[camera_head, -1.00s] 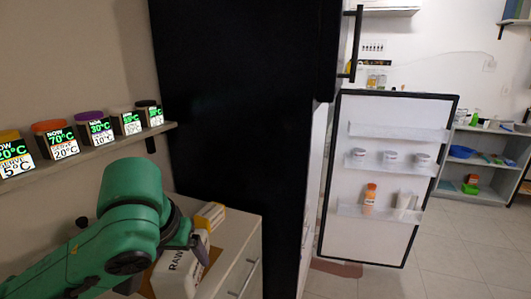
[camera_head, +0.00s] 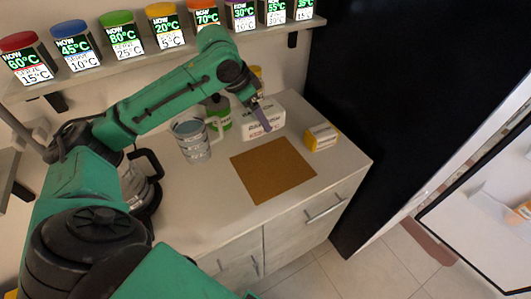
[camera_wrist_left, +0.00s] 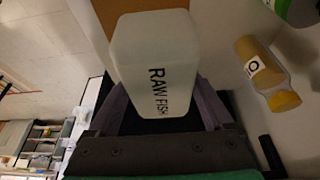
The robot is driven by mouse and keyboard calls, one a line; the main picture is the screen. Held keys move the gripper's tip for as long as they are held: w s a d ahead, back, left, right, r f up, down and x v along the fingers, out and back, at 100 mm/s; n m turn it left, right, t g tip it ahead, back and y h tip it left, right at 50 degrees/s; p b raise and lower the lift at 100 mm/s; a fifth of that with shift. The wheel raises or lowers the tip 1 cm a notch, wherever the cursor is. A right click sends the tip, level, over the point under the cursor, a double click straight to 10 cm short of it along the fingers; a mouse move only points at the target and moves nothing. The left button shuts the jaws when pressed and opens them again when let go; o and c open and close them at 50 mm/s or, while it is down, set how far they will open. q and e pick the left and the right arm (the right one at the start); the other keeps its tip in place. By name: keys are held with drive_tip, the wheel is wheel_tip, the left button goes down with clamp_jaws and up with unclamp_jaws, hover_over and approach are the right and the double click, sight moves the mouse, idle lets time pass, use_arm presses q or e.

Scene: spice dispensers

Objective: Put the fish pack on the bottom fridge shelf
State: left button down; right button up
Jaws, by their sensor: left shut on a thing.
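The fish pack (camera_wrist_left: 158,65) is a white box with rounded edges and "RAW FISH" in black, seen large in the left wrist view. My left gripper (camera_wrist_left: 160,110) is shut on it, with a purple finger on each side. In the head view the white pack (camera_head: 264,122) is at the back of the counter, behind the brown board, with my left gripper (camera_head: 262,112) over it. I cannot tell whether it touches the counter. The black fridge (camera_head: 395,100) stands to the right, its door (camera_head: 480,225) open. The fridge shelves are hidden. My right gripper is not in view.
A yellow-and-white box (camera_head: 321,136) stands right of the pack. A brown board (camera_head: 272,170) lies in front. A grey mug (camera_head: 192,140) and a coffee pot (camera_head: 140,185) stand left. Jars line the wall shelf (camera_head: 180,52) above. A yellow-capped jar (camera_wrist_left: 268,72) shows in the left wrist view.

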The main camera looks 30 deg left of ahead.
use_arm(q)
wheel_tip(320, 180, down, 15)
drive_tip(key=shift+s+r+p, duration=0.1)
drive_tip(key=shift+r+p, duration=0.1)
drive_tip(key=shift+p, duration=0.2)
drive_tip(key=shift+f, duration=0.5)
drive_tip(key=shift+c, duration=0.3)
unclamp_jaws()
drive_tip(key=shift+f, duration=0.1)
drive_tip(key=shift+o, duration=0.3)
drive_tip(key=shift+s, duration=0.1)
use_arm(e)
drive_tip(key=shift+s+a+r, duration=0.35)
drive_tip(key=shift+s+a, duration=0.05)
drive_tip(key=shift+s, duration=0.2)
